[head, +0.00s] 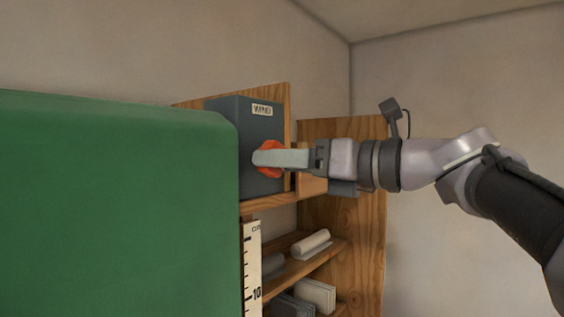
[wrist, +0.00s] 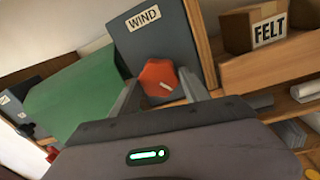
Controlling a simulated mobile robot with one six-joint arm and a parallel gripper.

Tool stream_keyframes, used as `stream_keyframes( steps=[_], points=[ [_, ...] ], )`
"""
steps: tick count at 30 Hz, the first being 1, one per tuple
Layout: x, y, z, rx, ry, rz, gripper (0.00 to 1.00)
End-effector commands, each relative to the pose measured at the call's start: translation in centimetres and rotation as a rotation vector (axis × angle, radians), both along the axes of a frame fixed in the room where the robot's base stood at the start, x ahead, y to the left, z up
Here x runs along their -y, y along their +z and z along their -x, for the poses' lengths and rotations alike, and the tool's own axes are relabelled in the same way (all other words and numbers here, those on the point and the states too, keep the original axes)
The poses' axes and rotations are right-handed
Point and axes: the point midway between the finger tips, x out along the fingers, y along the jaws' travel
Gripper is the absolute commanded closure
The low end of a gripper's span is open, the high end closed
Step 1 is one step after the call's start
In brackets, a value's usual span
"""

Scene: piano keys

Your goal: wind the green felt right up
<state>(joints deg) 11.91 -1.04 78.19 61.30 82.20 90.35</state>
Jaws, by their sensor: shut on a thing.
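The green felt (head: 120,200) fills the left of the head view as a broad hanging sheet; its lower edge is out of frame there. It also shows in the wrist view (wrist: 80,95), left of the grey box. The grey box (head: 262,122) is labelled WIND and carries an orange-red knob (wrist: 160,80) with a white mark. My gripper (head: 262,158) reaches in from the right and is shut on the knob, one finger on each side of it in the wrist view. The fingers hide part of the knob in the head view.
A ruler marked in cm (head: 251,265) stands beside the felt's right edge. Wooden shelves (head: 345,215) below the box hold a white roll (head: 311,243) and stacked sheets (head: 316,293). A box labelled FELT (wrist: 262,27) sits right of the grey box. The right wall side is free.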

Motion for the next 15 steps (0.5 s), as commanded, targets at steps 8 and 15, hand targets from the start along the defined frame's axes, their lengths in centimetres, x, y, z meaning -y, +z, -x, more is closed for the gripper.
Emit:
stream_keyframes(
  steps=[8, 15],
  points=[
    [0.04, -0.02, -0.06, 0.138, 0.0, 0.107, 0.87],
    [0.07, 0.0, -0.11, 0.316, 0.0, 0.246, 0.87]
  ],
)
